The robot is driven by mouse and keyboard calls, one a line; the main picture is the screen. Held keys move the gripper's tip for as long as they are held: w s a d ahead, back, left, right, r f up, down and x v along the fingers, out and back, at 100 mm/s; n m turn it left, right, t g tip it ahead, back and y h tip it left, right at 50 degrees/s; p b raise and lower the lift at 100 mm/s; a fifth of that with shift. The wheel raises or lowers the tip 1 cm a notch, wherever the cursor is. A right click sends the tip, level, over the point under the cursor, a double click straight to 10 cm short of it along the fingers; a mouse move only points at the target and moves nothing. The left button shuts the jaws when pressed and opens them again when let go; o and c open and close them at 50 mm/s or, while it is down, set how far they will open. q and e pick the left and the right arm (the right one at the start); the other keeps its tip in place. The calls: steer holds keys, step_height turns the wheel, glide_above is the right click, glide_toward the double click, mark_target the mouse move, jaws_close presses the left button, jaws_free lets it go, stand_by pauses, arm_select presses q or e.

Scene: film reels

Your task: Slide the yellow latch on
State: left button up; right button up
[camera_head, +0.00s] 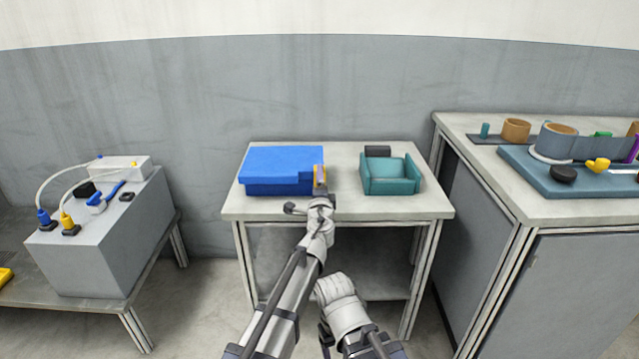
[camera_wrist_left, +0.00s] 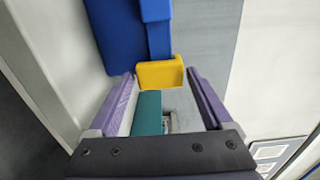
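The yellow latch (camera_head: 320,177) sits at the right end of a blue box (camera_head: 283,164) on the middle table. In the left wrist view the latch (camera_wrist_left: 160,73) is a yellow block at the edge of the blue box (camera_wrist_left: 125,35). My left gripper (camera_wrist_left: 161,76) is open, with a purple finger on either side of the latch and a small gap to each. In the head view my left gripper (camera_head: 320,195) is at the latch, its fingers mostly hidden by the wrist. My right arm is folded low in front of the table; its fingers cannot be made out.
A teal open-topped holder (camera_head: 390,174) stands right of the blue box, with a dark block (camera_head: 377,151) behind it. The table (camera_head: 350,206) is clear along its front edge. A grey box with cables (camera_head: 100,235) is at left, a cluttered workbench (camera_head: 480,130) at right.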

arm_select(q)
jaws_close()
stand_by(0.5)
